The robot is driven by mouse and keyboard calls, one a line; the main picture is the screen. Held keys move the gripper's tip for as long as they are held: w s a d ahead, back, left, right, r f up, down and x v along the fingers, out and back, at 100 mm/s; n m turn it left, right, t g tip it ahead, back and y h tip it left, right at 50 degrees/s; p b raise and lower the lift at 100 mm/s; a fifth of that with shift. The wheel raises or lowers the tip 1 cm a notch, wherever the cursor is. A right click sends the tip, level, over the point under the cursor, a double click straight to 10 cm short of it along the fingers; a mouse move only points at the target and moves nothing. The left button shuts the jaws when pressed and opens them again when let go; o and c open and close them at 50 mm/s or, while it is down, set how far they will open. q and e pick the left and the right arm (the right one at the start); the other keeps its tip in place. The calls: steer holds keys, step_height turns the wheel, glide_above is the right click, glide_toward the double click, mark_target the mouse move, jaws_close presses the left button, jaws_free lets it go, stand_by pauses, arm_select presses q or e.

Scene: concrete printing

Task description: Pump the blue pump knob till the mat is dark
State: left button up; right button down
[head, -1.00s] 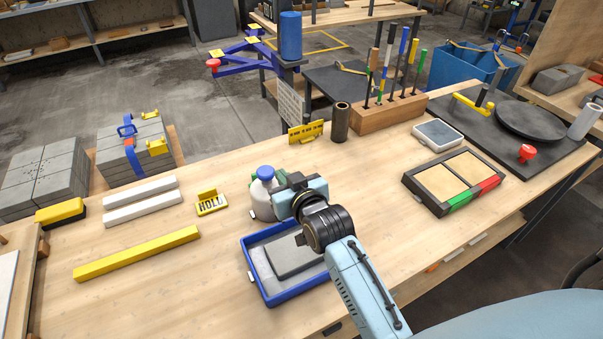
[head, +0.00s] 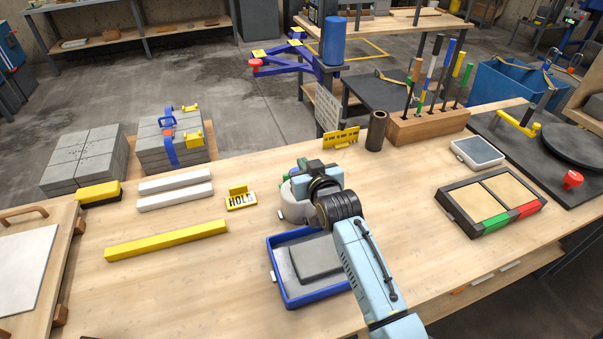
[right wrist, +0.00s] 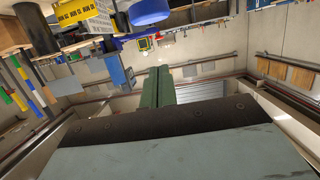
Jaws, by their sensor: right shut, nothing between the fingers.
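My right gripper (head: 293,178) is at the top of the pale grey pump bottle (head: 297,208) in the head view. Its green fingers are together and empty in the right wrist view (right wrist: 158,88). A blue rounded knob (right wrist: 150,12) shows near the top edge of that upside-down picture, so the fingers appear above it; contact cannot be told. A blue tray (head: 275,272) stands just in front of the bottle. In it lies a medium-grey flat slab, seemingly the mat (head: 316,257), on a lighter grey bed. My left gripper is out of view.
A yellow sign (head: 341,138) and dark tube (head: 376,131) stand behind. A two-panel box (head: 490,202) lies right. Bare tabletop separates it from my arm.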

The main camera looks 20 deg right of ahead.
steer(key=x, duration=0.2)
steer(key=shift+w+f, duration=0.1)
steer(key=shift+w, duration=0.3)
step_height(320, 180, down, 3)
steer(key=shift+s+r, duration=0.1)
steer(key=shift+s, duration=0.05)
steer(key=shift+f, duration=0.55)
